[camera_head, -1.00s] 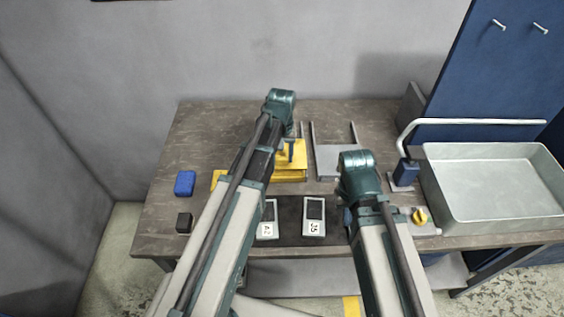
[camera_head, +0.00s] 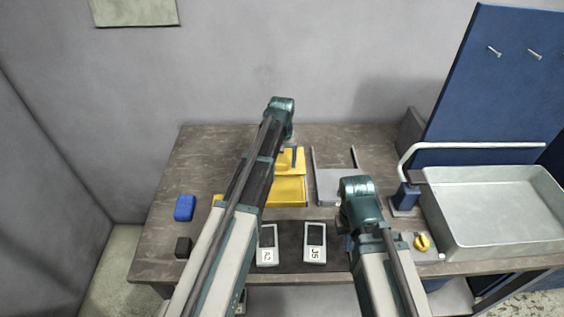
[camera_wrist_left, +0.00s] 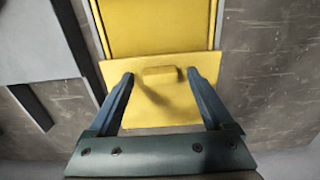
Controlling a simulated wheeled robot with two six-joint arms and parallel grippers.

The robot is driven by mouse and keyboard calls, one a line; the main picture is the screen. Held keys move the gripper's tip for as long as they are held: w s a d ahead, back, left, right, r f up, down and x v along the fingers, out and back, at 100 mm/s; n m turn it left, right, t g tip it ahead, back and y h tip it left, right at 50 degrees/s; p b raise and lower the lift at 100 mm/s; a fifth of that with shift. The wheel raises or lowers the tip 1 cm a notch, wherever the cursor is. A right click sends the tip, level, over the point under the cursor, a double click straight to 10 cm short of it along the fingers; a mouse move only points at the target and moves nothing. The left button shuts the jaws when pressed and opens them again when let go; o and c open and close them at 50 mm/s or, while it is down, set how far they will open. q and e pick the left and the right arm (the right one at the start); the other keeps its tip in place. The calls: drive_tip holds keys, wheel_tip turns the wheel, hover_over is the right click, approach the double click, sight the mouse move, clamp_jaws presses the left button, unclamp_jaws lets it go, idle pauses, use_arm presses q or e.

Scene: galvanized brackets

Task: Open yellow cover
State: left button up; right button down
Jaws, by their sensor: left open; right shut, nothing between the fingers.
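The yellow cover (camera_head: 297,160) is a flat plate with a small raised tab at the far end of a yellow box (camera_head: 288,192) on the table. In the left wrist view the cover (camera_wrist_left: 150,108) fills the middle, and its tab (camera_wrist_left: 160,72) lies between my fingers. My left gripper (camera_wrist_left: 160,76) is open, with one finger on each side of the tab and a gap to both. In the head view the left gripper (camera_head: 290,157) is partly hidden by its arm. My right gripper (camera_head: 346,242) is shut and empty, mostly hidden behind its wrist.
A grey bracket plate (camera_head: 328,187) lies right of the yellow box. Two labelled devices (camera_head: 315,240) lie on a dark mat in front. A blue block (camera_head: 185,207) and a black block (camera_head: 183,247) lie left. A metal tray (camera_head: 500,240) stands right.

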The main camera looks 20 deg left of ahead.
use_arm(q)
wheel_tip(320, 180, up, 14)
drive_tip(key=p, duration=1.4)
use_arm(e)
wheel_tip(320, 180, up, 14)
use_arm(q)
drive_tip(key=shift+f, duration=0.1)
use_arm(e)
drive_tip(key=shift+f, duration=0.15)
use_arm(q)
drive_tip(key=s+d+f+m+b, duration=0.2)
drive_tip(key=s+d, duration=0.2)
drive_tip(key=s, duration=0.4)
drive_tip(key=s+d+f+m+b, duration=0.2)
drive_tip(key=s+d, duration=0.3)
drive_tip(key=s, duration=0.4)
drive_tip(key=s+d+f+m+y+b, duration=0.1)
drive_tip(key=s+d+f+m+b, duration=0.2)
drive_tip(key=s, duration=0.5)
drive_tip(key=shift+s+d, duration=0.2)
drive_tip(key=shift+d, duration=0.65)
use_arm(e)
wheel_tip(320, 180, down, 7)
